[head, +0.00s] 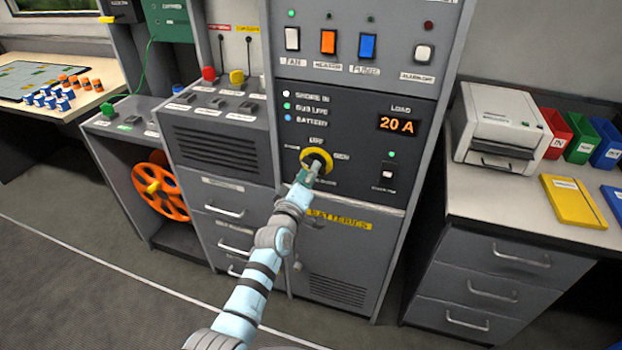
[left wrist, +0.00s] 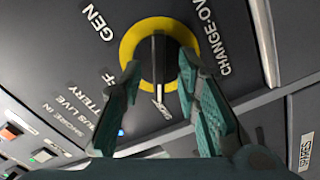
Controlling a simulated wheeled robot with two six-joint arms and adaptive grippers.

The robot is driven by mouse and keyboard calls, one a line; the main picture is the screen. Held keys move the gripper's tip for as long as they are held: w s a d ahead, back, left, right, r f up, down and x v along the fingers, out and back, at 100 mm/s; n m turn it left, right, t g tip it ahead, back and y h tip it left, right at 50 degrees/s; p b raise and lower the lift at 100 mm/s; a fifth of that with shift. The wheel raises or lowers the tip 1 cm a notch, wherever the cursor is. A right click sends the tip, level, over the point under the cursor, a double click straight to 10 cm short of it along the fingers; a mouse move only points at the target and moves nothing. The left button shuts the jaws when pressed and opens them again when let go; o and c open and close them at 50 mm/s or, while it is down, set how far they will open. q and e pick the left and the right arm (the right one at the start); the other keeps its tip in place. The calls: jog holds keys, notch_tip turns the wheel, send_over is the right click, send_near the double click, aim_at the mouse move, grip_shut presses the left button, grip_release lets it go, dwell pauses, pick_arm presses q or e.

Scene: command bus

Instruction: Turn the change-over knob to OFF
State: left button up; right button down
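The change-over knob (head: 317,158) is a black handle on a yellow ring, on the grey panel below the lights. In the left wrist view the knob (left wrist: 158,60) shows close up, its handle running up and down the picture. GEN is at upper left, a partly covered OFF label at left, and a small label below the handle. My left gripper (head: 309,172) is at the knob. In the left wrist view its green fingers (left wrist: 158,72) stand apart on either side of the handle; firm contact is not clear. My right gripper is not in view.
Rocker switches (head: 328,42) sit above the knob, and a load display (head: 397,124) reads 20 A. A battery cabinet (head: 337,285) is below. An orange reel (head: 160,186) stands at left. A printer (head: 497,130) rests on the right counter. Open floor lies in front.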

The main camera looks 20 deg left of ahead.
pick_arm(q)
jog(key=shift+w, duration=0.45)
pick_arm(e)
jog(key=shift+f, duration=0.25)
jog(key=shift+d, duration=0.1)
pick_arm(q)
grip_shut()
